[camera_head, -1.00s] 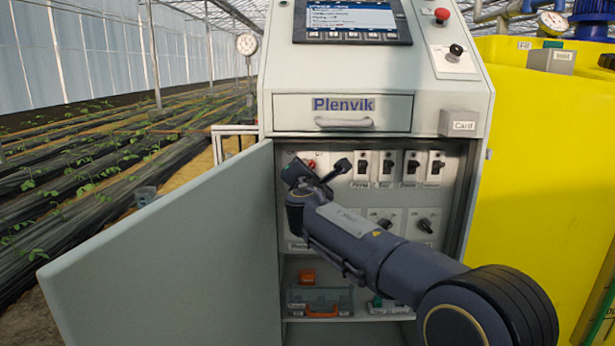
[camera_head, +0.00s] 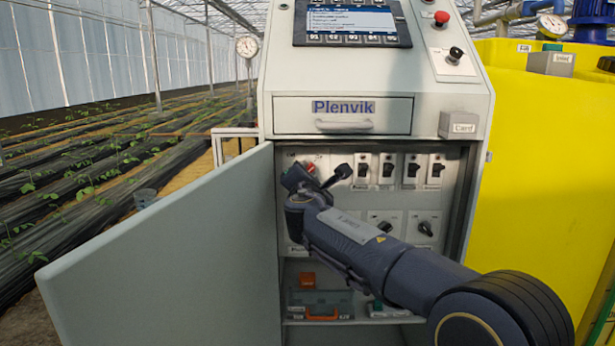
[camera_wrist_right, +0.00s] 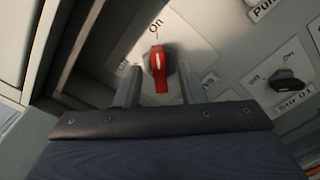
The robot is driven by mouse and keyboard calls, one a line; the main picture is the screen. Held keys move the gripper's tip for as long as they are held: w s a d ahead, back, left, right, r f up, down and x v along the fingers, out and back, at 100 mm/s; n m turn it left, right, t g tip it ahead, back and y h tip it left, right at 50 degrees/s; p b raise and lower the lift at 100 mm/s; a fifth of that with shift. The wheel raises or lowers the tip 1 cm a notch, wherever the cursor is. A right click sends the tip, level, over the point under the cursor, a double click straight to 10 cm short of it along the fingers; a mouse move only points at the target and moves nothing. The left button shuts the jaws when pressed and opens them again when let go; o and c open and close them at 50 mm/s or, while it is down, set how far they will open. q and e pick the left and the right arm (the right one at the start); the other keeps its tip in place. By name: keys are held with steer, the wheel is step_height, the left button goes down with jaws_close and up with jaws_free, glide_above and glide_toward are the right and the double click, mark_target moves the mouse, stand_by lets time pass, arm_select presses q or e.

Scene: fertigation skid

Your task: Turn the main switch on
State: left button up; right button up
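The main switch is a red rotary handle (camera_wrist_right: 160,70) on a round grey base, on a white plate with an "On" mark. The handle's long side lies roughly in line with that mark. In the head view the red handle (camera_head: 311,168) shows at the top left of the panel inside the open cabinet, partly behind my right gripper (camera_head: 317,176). In the right wrist view my right gripper (camera_wrist_right: 160,82) is open, with one finger on each side of the handle. Gaps seem to show on both sides; contact is hard to judge. My left gripper is not in view.
The cabinet door (camera_head: 165,255) stands open at the left. Several black breakers (camera_head: 387,168) sit right of the switch. A black rotary switch (camera_wrist_right: 287,83) is at the right in the wrist view. A shelf below holds a case (camera_head: 320,303). A yellow tank (camera_head: 545,180) stands at the right.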

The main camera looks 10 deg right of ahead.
steer(key=v, duration=0.6)
steer(key=shift+s, duration=0.25)
steer(key=s+d+f+m+g, duration=0.8)
steer(key=s+d+f+m, duration=0.55)
steer(key=s+d, duration=0.2)
steer(key=s+a+f+m+g+y, duration=0.1)
steer(key=s+a+f+m+y, duration=0.3)
steer(key=s, duration=0.4)
steer(key=s+a+f+m+g+y, duration=0.1)
steer(key=s+f+m+g, duration=0.1)
steer(key=s+f+m, duration=0.5)
steer(key=s+a+f+m+g+y, duration=0.1)
steer(key=s+a+f+m+y, duration=0.15)
steer(key=s, duration=0.75)
step_height(320, 180, up, 30)
steer(key=p, duration=3)
steer(key=shift+w+a+n, duration=0.2)
steer(key=shift+n, duration=0.2)
